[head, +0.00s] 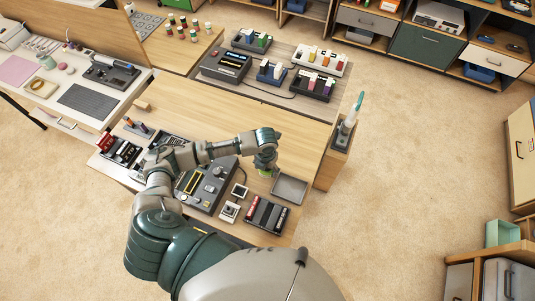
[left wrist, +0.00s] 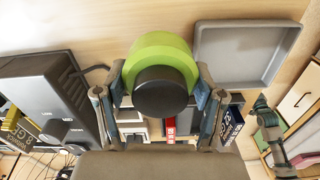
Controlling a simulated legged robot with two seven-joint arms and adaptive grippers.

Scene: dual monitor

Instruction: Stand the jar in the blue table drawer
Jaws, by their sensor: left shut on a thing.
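The jar shows in the left wrist view as a round green body (left wrist: 155,48) with a dark round top (left wrist: 160,92). My left gripper (head: 265,163) is shut on it, with one finger on each side, as the left wrist view (left wrist: 160,98) also shows. In the head view, only a sliver of green (head: 265,172) shows under the fingers, over the wooden table (head: 285,135). I cannot tell whether the jar touches the table. I cannot make out a blue table drawer. A jointed dark part at the lower right of the left wrist view may be my right arm.
A shallow grey tray (head: 290,188) lies just right of the jar. A grey console (head: 207,187), small boxes and a dark rack (head: 266,214) stand nearer me. A holder with a teal-topped item (head: 347,125) is at the table's right end. The tabletop behind the gripper is clear.

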